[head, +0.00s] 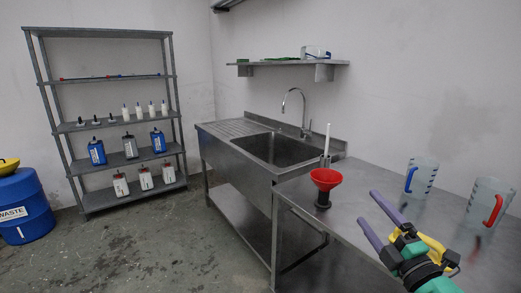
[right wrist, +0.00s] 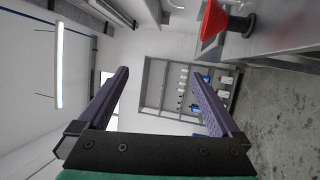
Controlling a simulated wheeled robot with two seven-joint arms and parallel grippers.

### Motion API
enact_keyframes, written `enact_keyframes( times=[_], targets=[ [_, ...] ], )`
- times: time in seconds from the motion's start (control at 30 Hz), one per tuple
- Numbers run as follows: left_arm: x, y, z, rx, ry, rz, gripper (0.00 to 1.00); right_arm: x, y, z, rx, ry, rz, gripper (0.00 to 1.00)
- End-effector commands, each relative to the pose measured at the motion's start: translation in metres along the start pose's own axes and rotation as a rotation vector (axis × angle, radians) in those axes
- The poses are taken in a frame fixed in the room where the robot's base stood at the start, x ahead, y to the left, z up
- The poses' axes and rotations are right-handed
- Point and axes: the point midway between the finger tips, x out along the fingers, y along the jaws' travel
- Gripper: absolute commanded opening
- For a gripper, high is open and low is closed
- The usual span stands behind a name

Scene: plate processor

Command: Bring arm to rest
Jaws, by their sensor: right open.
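My right gripper (head: 379,220) is at the lower right of the head view, over the front part of the steel table. Its two purple fingers are spread apart with nothing between them. In the right wrist view the open fingers (right wrist: 162,95) frame only the distant shelf and wall. The gripper is apart from the red funnel (head: 325,180), which sits in a dark stand on the table to its left. The funnel also shows at the top right of the right wrist view (right wrist: 215,18). My left gripper is in neither view.
Two clear jugs, one with a blue handle (head: 421,177) and one with a red handle (head: 489,203), stand on the table (head: 352,187) behind the gripper. A sink (head: 275,150) lies left of it. A shelf rack (head: 108,88) and blue waste barrel (head: 24,205) stand farther left. The floor between is clear.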

Motion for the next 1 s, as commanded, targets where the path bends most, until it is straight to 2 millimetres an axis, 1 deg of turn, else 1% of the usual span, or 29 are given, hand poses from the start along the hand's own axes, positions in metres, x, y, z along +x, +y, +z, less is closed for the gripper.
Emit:
enact_keyframes(
  times=[0.03, 0.07, 0.1, 0.13, 0.17, 0.2, 0.27, 0.3, 0.37, 0.4, 0.47, 0.5, 0.7, 0.77, 0.8, 0.87, 0.9, 0.97, 1.0],
  targets=[
    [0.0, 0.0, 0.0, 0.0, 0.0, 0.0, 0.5, -0.015, -0.031, 0.02, 0.208, -0.168, -0.07, 0.99],
    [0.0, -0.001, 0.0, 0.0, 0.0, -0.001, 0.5, -0.028, -0.054, 0.032, 0.331, -0.276, -0.125, 0.99],
    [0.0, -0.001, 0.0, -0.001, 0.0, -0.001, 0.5, -0.047, -0.085, 0.041, 0.474, -0.406, -0.202, 0.99],
    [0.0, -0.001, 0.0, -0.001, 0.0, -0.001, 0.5, -0.063, -0.106, 0.045, 0.565, -0.492, -0.26, 0.99],
    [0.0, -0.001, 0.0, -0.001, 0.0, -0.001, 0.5, -0.077, -0.126, 0.045, 0.645, -0.566, -0.316, 0.99],
    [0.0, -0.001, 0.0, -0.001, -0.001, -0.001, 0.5, -0.097, -0.149, 0.042, 0.736, -0.653, -0.388, 0.99],
    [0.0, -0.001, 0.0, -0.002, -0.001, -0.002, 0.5, -0.125, -0.178, 0.034, 0.847, -0.763, -0.489, 0.99],
    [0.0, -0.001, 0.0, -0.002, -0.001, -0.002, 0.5, -0.141, -0.193, 0.026, 0.907, -0.824, -0.552, 0.99],
    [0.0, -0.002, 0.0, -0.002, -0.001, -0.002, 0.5, -0.165, -0.212, 0.013, 0.985, -0.903, -0.641, 0.99],
    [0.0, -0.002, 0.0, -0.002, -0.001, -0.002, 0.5, -0.18, -0.222, 0.004, 1.03, -0.95, -0.698, 0.99],
    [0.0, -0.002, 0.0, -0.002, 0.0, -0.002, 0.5, -0.201, -0.234, -0.011, 1.088, -1.013, -0.779, 0.99],
    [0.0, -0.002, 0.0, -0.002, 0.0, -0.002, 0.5, -0.214, -0.241, -0.021, 1.122, -1.052, -0.833, 0.99],
    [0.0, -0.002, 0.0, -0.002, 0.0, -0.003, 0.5, -0.274, -0.261, -0.071, 1.256, -1.209, -1.091, 0.99],
    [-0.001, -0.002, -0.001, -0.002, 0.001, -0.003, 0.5, -0.272, -0.286, -0.068, 1.242, -1.214, -1.092, 0.99],
    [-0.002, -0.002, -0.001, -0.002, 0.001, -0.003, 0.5, -0.272, -0.301, -0.067, 1.238, -1.217, -1.097, 0.99],
    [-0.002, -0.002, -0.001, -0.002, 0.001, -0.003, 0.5, -0.275, -0.324, -0.067, 1.232, -1.224, -1.106, 0.99],
    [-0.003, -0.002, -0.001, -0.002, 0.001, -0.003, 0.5, -0.278, -0.339, -0.066, 1.229, -1.228, -1.112, 0.99],
    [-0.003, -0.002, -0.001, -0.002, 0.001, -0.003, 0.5, -0.284, -0.363, -0.066, 1.224, -1.233, -1.122, 0.99],
    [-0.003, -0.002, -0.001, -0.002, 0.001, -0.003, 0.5, -0.289, -0.38, -0.067, 1.22, -1.238, -1.13, 0.99]
  ],
)
